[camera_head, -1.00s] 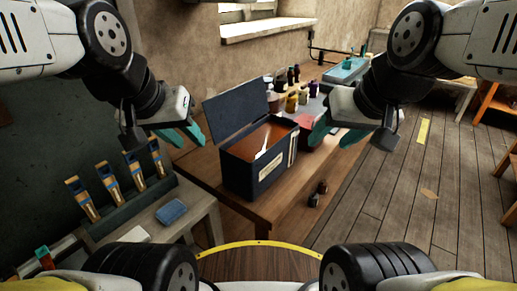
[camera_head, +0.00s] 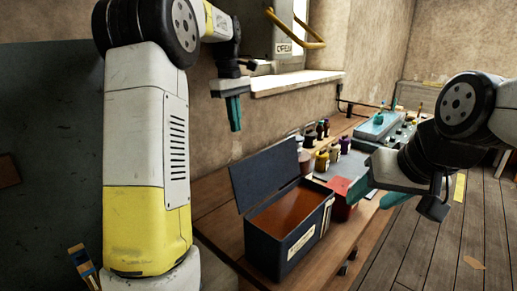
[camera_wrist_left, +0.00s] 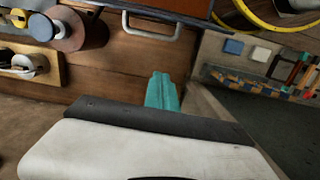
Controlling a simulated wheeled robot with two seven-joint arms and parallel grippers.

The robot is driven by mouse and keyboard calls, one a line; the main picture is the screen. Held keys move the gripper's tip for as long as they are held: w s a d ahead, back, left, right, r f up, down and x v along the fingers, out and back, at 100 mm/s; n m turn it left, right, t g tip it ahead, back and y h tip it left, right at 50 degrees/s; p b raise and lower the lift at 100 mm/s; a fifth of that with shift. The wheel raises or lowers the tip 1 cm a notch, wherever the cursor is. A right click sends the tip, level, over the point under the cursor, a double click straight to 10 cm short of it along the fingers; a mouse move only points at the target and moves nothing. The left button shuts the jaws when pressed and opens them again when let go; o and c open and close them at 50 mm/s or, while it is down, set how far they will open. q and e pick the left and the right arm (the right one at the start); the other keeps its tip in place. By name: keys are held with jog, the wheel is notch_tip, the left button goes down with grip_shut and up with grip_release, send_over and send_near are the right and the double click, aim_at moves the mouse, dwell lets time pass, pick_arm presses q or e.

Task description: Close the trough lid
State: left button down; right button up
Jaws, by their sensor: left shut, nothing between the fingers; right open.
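The trough is a dark blue-grey box (camera_head: 285,243) with an orange-brown inside and a pale label, standing on the wooden table in the head view. Its lid (camera_head: 266,176) is open, tilted up and back along the far left side. My left gripper (camera_head: 234,114) is shut and empty, fingers pointing down, above the raised lid and apart from it in the picture. Its teal fingers also show in the left wrist view (camera_wrist_left: 161,92). My right gripper (camera_head: 377,196) is open to the right of the trough, in front of a red box (camera_head: 341,190).
Several small bottles and jars (camera_head: 322,160) stand behind the trough. A windowsill (camera_head: 295,83) juts from the wall close to my left gripper. A blue tray-like thing (camera_head: 377,126) lies farther back on the table (camera_head: 215,208). Open floor is at the right.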

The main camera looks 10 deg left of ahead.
aim_at(265, 170)
pick_arm(q)
jog(key=s+d+f, duration=0.1)
jog(key=d+f, duration=0.3)
jog(key=f, duration=0.4)
jog(key=shift+s+f, duration=0.25)
jog(key=shift+s, duration=0.05)
dwell(0.4)
